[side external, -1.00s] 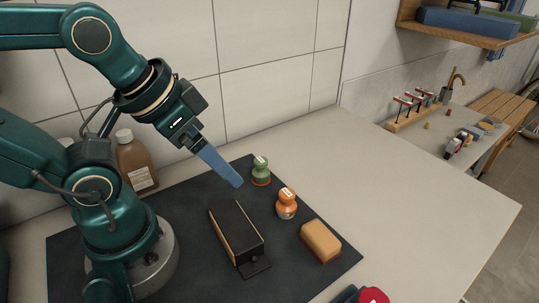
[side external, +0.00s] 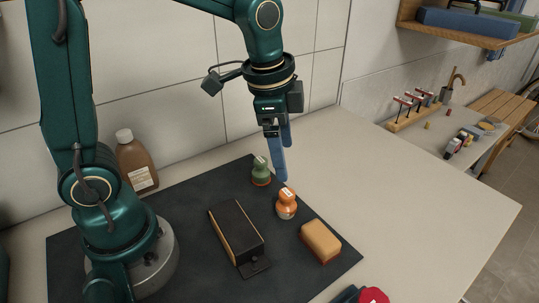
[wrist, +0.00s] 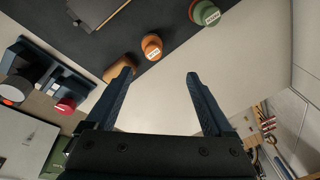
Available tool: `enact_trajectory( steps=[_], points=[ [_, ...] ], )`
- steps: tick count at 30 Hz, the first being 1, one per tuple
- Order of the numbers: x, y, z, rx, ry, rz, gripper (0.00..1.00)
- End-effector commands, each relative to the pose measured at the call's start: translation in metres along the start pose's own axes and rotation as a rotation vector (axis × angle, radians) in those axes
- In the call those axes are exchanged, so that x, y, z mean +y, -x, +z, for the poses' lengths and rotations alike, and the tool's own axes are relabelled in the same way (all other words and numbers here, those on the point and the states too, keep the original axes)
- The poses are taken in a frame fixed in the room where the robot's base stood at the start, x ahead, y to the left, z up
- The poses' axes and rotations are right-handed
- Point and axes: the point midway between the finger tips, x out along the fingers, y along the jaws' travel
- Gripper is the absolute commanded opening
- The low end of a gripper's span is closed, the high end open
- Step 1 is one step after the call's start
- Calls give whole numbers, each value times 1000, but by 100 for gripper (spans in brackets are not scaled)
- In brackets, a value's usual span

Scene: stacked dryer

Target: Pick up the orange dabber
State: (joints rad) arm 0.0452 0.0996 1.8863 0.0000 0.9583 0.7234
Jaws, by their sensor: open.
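The orange dabber (side external: 286,205) stands upright on the dark mat (side external: 180,212), with a pale label on its top. It also shows in the wrist view (wrist: 152,47), beyond the fingertips and between their lines, left of centre. My gripper (side external: 281,165) points down with blue fingers, above and just behind the orange dabber and apart from it. In the wrist view its two fingers (wrist: 160,75) are spread with nothing between them. A green dabber (side external: 261,172) stands behind and left of the orange one; it also shows in the wrist view (wrist: 206,14).
A black eraser-like block (side external: 237,232) lies left of the orange dabber. A tan sponge (side external: 320,240) lies to its right. A brown bottle (side external: 137,162) stands by the wall. The counter (side external: 420,205) on the right is clear. A red-capped item (side external: 373,295) sits at the front.

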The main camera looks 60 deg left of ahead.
Motion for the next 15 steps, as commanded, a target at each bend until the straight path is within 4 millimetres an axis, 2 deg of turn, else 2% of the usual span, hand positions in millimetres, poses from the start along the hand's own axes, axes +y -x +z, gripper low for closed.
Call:
enact_trajectory(
  steps=[1,6,15],
  points=[
    [-1,-14,-3,-30,-23,28,87],
    [1,-47,-6,-100,-52,94,87],
    [10,-76,1,-149,-56,139,87]
  ],
)
